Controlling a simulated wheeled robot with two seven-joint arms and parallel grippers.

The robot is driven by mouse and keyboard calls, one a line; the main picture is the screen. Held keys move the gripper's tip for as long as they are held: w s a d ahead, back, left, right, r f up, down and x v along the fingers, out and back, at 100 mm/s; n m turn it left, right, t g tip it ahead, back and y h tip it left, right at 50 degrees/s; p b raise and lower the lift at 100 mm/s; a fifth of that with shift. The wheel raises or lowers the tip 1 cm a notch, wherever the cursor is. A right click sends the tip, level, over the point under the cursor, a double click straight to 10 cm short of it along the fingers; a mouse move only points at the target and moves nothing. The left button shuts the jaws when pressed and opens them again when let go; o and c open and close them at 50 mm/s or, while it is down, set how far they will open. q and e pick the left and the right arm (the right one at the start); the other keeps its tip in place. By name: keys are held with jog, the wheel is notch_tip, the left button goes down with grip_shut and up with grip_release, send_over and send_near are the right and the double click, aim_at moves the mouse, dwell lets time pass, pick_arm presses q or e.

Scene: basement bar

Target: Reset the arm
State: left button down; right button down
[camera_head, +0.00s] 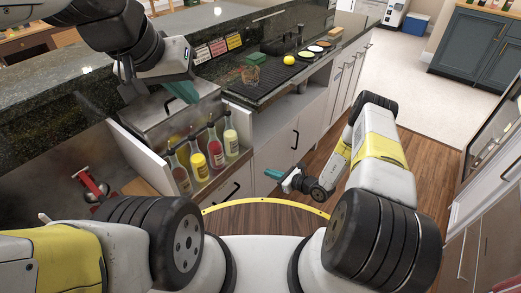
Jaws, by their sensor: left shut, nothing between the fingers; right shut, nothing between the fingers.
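My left gripper (186,92) is at the upper left, held over the metal lid of the bar unit and above the bottle rack. Its teal fingers are shut with nothing between them. My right gripper (273,174) hangs low in the middle, in front of the cabinet doors and above the wooden floor. Its teal fingers are shut and empty. My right arm is bent, with its elbow out to the right.
Several bottles (215,150) stand in a rack below my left gripper. The dark counter (245,85) holds a yellow ball (289,60), a glass (250,75) and small plates. Cabinets (482,45) stand at the right. Open floor (425,85) lies between.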

jog(key=shift+v, duration=1)
jog(key=s+a+r+n+g+y, duration=0.2)
jog(key=r+n+g, duration=0.85)
jog(key=r, duration=2.15)
jog(key=s+d+r+n+t+h, duration=0.4)
jog(key=s+r+n, duration=0.4)
jog(key=s+r, duration=0.3)
jog(key=s+d+r+n+t+h, duration=0.4)
jog(key=s+d+r+n+h, duration=0.3)
jog(key=s+r, duration=0.4)
jog(key=shift+s+n, duration=0.35)
jog(key=shift+s, duration=0.4)
